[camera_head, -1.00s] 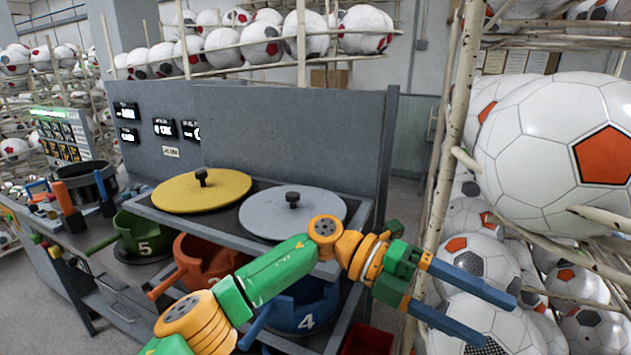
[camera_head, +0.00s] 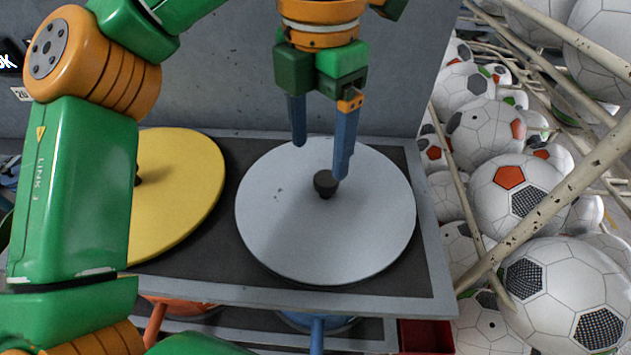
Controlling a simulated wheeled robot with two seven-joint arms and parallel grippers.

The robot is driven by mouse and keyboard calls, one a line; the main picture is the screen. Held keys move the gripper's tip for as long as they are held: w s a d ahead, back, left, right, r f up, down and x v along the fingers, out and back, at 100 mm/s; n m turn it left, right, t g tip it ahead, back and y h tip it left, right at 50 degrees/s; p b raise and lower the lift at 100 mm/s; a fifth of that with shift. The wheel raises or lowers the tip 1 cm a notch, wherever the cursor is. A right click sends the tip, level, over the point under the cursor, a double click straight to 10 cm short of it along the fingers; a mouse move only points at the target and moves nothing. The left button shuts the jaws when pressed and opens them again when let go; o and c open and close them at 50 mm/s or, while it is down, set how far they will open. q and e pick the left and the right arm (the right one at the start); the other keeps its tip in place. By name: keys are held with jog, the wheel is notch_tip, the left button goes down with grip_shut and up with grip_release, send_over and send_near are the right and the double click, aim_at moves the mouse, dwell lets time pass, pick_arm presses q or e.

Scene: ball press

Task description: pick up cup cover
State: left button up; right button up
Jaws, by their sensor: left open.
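Two round covers lie flat on a dark-topped shelf (camera_head: 232,265). The light grey cover (camera_head: 325,240) is on the right, with a small black knob (camera_head: 325,184) at its middle. The yellow cover (camera_head: 180,190) is on the left, partly hidden behind my left arm. My left gripper (camera_head: 320,162) hangs over the grey cover from the back, fingers pointing down. Its two blue fingers are apart and empty. The fingertips appear close to the knob, just behind and above it; the exact height gap is hard to tell. My right gripper is not in view.
A grey panel (camera_head: 225,85) rises behind the shelf. Racks of footballs (camera_head: 510,190) with pale rods (camera_head: 560,195) stand close on the right. Below the shelf are a blue pot (camera_head: 318,323), an orange pot (camera_head: 185,305) and a red bin (camera_head: 425,337).

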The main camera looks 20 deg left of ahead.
aim_at(327, 178)
pick_arm(q)
jog(key=f, duration=0.1)
jog(key=d+f, duration=0.1)
jog(key=f, duration=0.1)
jog(key=d+f, duration=0.1)
jog(key=shift+f, duration=0.25)
jog(key=shift+w+a+f, duration=0.15)
jog(key=shift+a, duration=0.1)
jog(key=shift+w+a, duration=0.1)
jog(key=shift+a, duration=0.35)
jog(key=shift+c, duration=0.5)
jog(key=shift+s+d, duration=0.2)
jog(key=shift+d, duration=0.15)
jog(key=c, duration=1.1)
grip_shut()
jog(key=shift+w+a, duration=0.1)
